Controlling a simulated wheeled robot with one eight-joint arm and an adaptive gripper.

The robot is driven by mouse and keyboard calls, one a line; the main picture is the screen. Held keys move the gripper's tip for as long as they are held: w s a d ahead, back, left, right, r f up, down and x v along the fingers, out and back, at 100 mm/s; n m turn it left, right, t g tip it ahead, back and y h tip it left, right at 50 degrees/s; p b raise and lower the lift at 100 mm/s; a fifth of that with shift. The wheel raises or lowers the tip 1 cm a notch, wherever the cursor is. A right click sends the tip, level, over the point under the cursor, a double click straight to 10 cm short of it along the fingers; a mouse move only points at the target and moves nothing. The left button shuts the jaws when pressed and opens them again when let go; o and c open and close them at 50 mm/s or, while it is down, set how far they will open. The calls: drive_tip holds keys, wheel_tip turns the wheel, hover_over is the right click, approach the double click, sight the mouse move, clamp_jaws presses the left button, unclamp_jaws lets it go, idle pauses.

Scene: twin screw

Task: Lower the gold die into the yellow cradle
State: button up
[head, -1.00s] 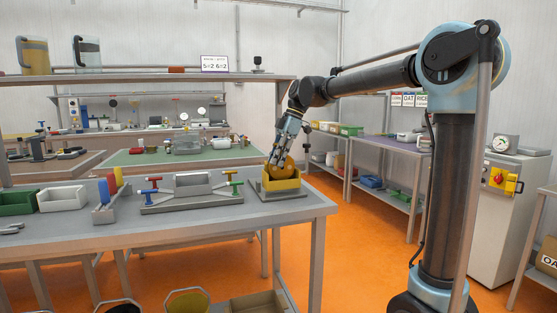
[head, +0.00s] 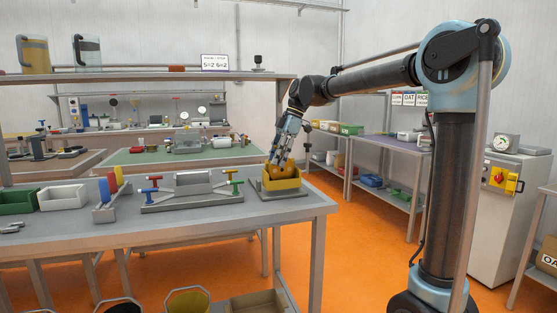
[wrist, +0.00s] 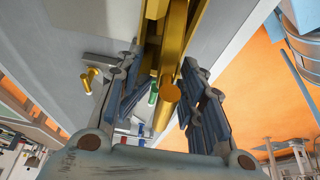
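The gold die (head: 273,171) sits low within the yellow cradle (head: 283,185) on the near bench's right end. In the wrist view, the die's gold bar (wrist: 170,93) lies between my two fingers, its round end facing the camera. Yellow cradle walls (wrist: 155,10) show beyond it. My gripper (head: 280,160) points down over the cradle. Its fingers (wrist: 163,75) stand apart, with a visible gap between the left finger and the bar; the right finger is very close to the bar. The die's underside is hidden by the cradle.
Further left are a block rack (head: 106,212), a white bin (head: 63,197) and a green bin (head: 19,201). The bench's right edge (head: 332,207) is close to the cradle.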

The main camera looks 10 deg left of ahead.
drive_tip(key=v, duration=1.2)
drive_tip(key=s+d+f+m+t, duration=0.1)
drive_tip(key=s+d+f+m, duration=0.3)
drive_tip(key=d, duration=0.4)
drive_tip(key=s+d+f+m+t+h, duration=0.1)
drive_tip(key=s+d+f+m, duration=0.1)
drive_tip(key=d+f+m, duration=0.35)
drive_tip(key=s+d+f+m+t, duration=0.1)
drive_tip(key=s+d+f+m, duration=0.15)
drive_tip(key=d+f, duration=0.45)
drive_tip(key=s+d+f+m+h, duration=0.1)
drive_tip(key=s+d+f+m, duration=0.5)
drive_tip(key=f, duration=0.5)
drive_tip(key=s+d+f+m+t+h, duration=0.1)
drive_tip(key=s+d+f+m+h, duration=0.1)
drive_tip(key=s+d+f+m, duration=0.4)
drive_tip(key=s+d+f, duration=0.4)
drive_tip(key=d+f, duration=0.1)
drive_tip(key=shift+s+d+f+t, duration=0.25)
drive_tip(key=shift+d+f+t, duration=0.05)
drive_tip(key=shift+d, duration=0.05)
